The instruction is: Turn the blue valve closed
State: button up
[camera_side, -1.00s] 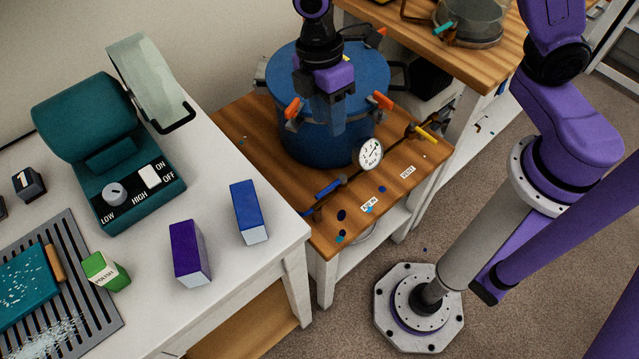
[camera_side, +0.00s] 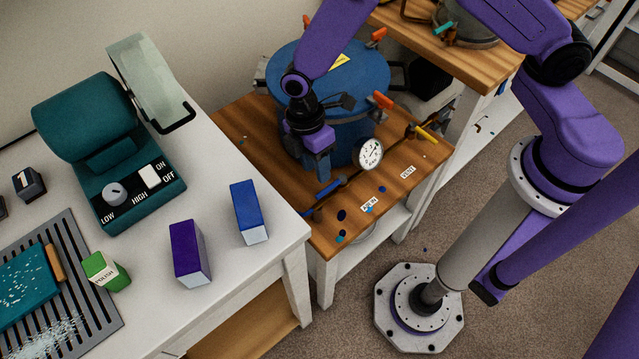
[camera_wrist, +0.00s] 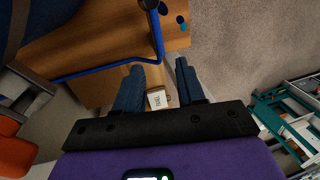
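My gripper (camera_side: 322,176) points down just above and behind the blue handle in the side view. Whether they touch cannot be told. In the wrist view my gripper (camera_wrist: 160,78) has its two fingers apart with a gap between them, and nothing is seen held. A bent blue bar (camera_wrist: 100,68) runs beyond the fingers there; I cannot tell whether it is the valve.
The blue pot (camera_side: 355,95) with orange clamps stands behind my gripper. The white gauge (camera_side: 370,154) is close on the right. A yellow-handled valve (camera_side: 427,133) is farther right. Blue and purple boxes (camera_side: 249,212) (camera_side: 190,252) stand on the white table at left.

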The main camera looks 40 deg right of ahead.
aim_at(321, 193)
jog(key=f, duration=0.3)
jog(key=s+f, duration=0.1)
jog(key=f, duration=0.2)
jog(key=shift+s+f, duration=0.2)
jog(key=shift+f, duration=0.1)
grip_shut()
